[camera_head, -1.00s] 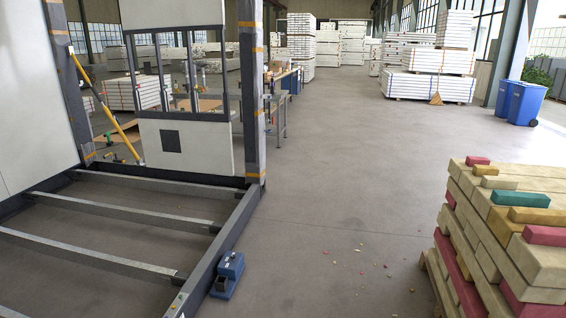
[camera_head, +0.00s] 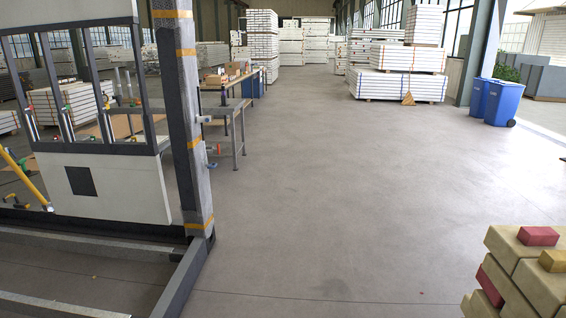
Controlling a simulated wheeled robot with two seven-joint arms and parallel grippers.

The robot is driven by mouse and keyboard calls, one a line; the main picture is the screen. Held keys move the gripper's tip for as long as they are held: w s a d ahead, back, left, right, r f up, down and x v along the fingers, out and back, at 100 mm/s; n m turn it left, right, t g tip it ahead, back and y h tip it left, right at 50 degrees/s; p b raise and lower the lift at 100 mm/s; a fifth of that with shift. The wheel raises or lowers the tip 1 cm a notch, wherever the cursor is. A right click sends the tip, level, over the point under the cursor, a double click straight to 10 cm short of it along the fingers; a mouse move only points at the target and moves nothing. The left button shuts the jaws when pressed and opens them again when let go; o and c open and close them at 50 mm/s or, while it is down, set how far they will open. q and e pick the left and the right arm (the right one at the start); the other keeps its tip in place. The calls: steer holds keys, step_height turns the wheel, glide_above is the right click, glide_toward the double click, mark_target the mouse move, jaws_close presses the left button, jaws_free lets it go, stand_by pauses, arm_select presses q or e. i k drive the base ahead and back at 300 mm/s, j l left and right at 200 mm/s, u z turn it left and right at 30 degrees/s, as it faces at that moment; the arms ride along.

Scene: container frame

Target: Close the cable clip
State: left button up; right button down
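A grey upright post (camera_head: 186,120) of the container frame stands left of centre, with orange bands around it. Small fittings stick out from its right side: a pale one (camera_head: 203,119) higher up and a blue one (camera_head: 211,165) lower down. I cannot tell whether any of them is the cable clip, or whether it is open or closed. Neither of my grippers is in view.
Grey floor beams (camera_head: 182,280) run along the lower left. A workbench (camera_head: 236,108) stands behind the post. Stacked beige blocks (camera_head: 530,280) fill the lower right corner. Blue bins (camera_head: 502,102) stand far right. The middle floor is clear.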

mark_target(203, 119)
steer(key=i+u, duration=0.1)
steer(key=i, duration=1.05)
steer(key=i+l+u, duration=0.15)
steer(key=i, duration=1)
steer(key=i+j+u, duration=0.2)
steer(key=i+u, duration=0.15)
steer(key=i, duration=0.2)
steer(key=i+u, duration=0.4)
steer(key=i, duration=0.15)
steer(key=i+j+u, duration=0.1)
steer(key=i+j, duration=0.6)
